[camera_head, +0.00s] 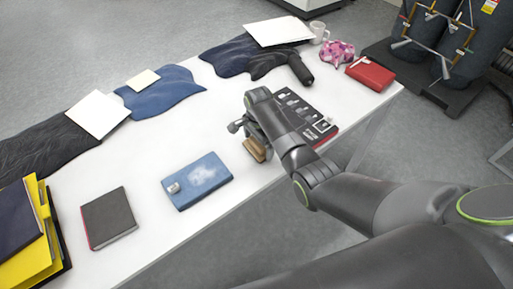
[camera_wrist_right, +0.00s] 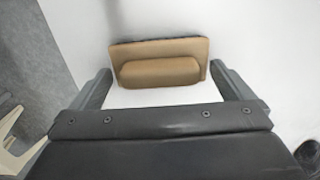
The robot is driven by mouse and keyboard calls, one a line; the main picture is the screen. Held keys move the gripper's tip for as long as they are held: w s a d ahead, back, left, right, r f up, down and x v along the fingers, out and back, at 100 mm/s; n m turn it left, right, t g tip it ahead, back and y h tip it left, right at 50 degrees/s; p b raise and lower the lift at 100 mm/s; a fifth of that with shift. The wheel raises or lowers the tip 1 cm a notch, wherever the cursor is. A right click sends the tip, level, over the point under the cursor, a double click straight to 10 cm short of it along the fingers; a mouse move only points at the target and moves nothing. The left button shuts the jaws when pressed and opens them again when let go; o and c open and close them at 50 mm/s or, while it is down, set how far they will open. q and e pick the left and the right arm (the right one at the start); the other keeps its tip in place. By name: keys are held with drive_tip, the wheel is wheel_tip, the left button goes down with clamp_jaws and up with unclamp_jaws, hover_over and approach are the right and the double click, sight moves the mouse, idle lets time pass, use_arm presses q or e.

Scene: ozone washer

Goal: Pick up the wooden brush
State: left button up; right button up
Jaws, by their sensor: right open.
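The wooden brush (camera_head: 256,149) is on the white table, left of the black case and partly hidden by my right gripper in the head view. In the right wrist view the brush (camera_wrist_right: 160,70) shows a flat tan board with a rounded wooden grip and a dark far edge. My right gripper (camera_head: 248,135) is open just over the brush. In the right wrist view the brush lies between the open fingers of the gripper (camera_wrist_right: 162,80), with a small gap on each side.
A blue book (camera_head: 197,182) and a dark book (camera_head: 109,218) lie to the left. A black case (camera_head: 316,136) lies partly behind my right arm. A black cylinder (camera_head: 300,70) and a red box (camera_head: 370,74) are farther back. White table surface is clear around the brush.

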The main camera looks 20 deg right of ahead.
drive_tip(key=c, duration=0.7)
drive_tip(key=shift+o, duration=0.2)
drive_tip(key=shift+r, duration=0.1)
wheel_tip(320, 180, up, 10)
drive_tip(key=shift+f, duration=0.1)
drive_tip(key=o, duration=0.4)
drive_tip(key=shift+c, duration=1.3)
drive_tip(key=shift+a, duration=0.1)
